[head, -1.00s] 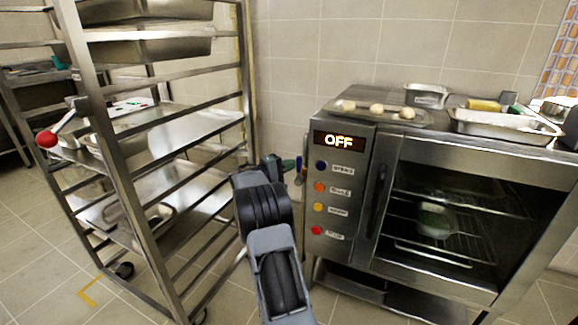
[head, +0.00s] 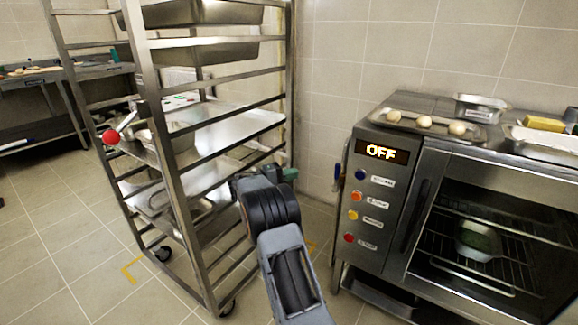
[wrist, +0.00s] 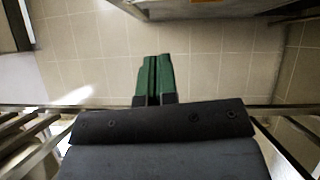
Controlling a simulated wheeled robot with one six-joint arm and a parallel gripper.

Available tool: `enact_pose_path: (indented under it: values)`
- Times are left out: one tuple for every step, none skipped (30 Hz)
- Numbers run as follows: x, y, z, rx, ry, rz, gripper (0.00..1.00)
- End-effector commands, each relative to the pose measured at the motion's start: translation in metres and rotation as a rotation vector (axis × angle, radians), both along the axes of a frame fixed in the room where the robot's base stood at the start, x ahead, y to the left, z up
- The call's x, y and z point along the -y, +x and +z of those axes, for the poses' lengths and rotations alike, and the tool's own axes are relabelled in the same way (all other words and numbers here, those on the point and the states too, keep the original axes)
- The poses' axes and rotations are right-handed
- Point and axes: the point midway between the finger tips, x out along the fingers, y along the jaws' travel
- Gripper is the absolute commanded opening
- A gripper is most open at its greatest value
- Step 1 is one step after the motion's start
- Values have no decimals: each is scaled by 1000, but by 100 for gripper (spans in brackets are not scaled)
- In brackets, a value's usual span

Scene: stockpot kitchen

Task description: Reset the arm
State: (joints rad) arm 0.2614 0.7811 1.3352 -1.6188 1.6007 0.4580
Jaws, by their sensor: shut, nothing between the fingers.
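My gripper shows in the wrist view (wrist: 154,78), with its two green fingers together and nothing between them. Tiled floor lies beyond the fingertips in that view. In the head view my gripper (head: 289,174) is partly hidden behind my dark wrist. It is between the metal rack (head: 172,165) and the oven (head: 400,205), apart from the oven's front panel. The oven display reads OFF.
The rack holds trays and pans, and a red ball-ended handle (head: 110,137) sticks out at its left. A tray (head: 385,124) with three round pale items is on the oven. Behind the glass door is a bowl (head: 478,240). Open floor (head: 60,250) is at left.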

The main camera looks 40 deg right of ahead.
Motion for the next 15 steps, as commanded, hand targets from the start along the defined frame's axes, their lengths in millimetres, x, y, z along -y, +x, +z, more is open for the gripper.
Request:
enact_pose_path:
  values:
    - [-2,1,0,-1,0,0,0]
    - [-3,1,0,-1,0,-1,0]
    - [-4,1,0,0,0,-2,0]
    - [-4,1,0,0,0,-3,0]
    - [-4,1,0,0,0,-3,0]
    - [-5,1,0,0,0,-3,0]
    - [-5,0,2,1,3,-2,0]
    - [-6,0,5,2,8,-2,0]
    - [-8,-2,12,5,22,-1,0]
    - [-10,-4,19,9,40,-1,0]
    - [-13,-7,27,12,62,0,0]
    - [-18,-12,41,17,103,2,0]
    - [-23,-17,53,22,141,5,0]
    - [-28,-23,66,29,185,7,0]
    - [-38,-32,84,38,253,13,0]
